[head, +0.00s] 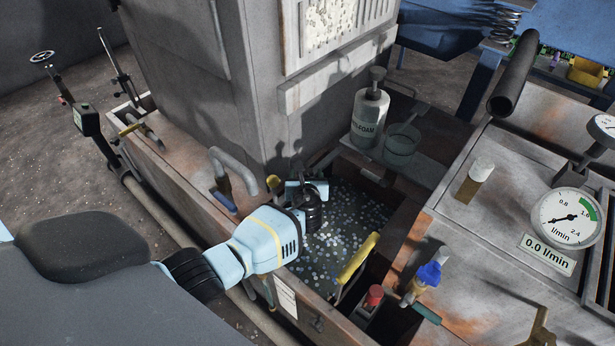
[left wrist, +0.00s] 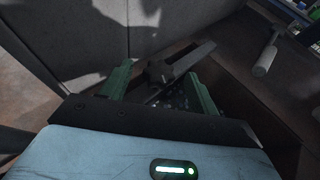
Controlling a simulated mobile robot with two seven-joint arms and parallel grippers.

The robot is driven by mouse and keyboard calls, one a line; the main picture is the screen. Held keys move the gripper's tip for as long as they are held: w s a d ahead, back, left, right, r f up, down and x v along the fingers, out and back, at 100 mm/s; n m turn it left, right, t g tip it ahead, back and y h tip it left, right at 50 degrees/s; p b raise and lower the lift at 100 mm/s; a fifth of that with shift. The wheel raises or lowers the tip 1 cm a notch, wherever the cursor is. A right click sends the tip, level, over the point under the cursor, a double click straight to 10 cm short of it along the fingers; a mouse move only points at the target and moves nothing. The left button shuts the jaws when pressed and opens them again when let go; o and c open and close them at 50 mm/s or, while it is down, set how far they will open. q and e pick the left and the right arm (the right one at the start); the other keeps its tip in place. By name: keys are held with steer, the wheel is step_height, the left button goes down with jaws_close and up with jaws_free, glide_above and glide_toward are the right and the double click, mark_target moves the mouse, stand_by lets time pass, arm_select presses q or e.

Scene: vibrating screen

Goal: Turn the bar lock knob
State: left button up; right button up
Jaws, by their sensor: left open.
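My left gripper (head: 309,192) reaches over the near wall of the open tank in the head view. In the left wrist view its two green fingers are spread apart, and a dark knob (left wrist: 158,72) shows between their tips. A dark flat bar (left wrist: 190,60) runs from the knob up to the right; this looks like the bar lock. I cannot tell whether the fingers touch the knob. In the head view the gripper covers most of this spot, and the knob cannot be made out clearly. My right gripper is not in view.
The tank (head: 345,235) holds liquid with many pale specks. A yellow handle (head: 357,258) stands close to the right of my gripper. A grey bent pipe (head: 235,168) rises close on its left.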

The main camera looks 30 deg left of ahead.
arm_select(q)
steer(key=shift+w+a+f, duration=0.25)
steer(key=shift+w+a, duration=0.05)
steer(key=shift+w, duration=0.2)
steer(key=shift+c, duration=0.7)
steer(key=c, duration=0.8)
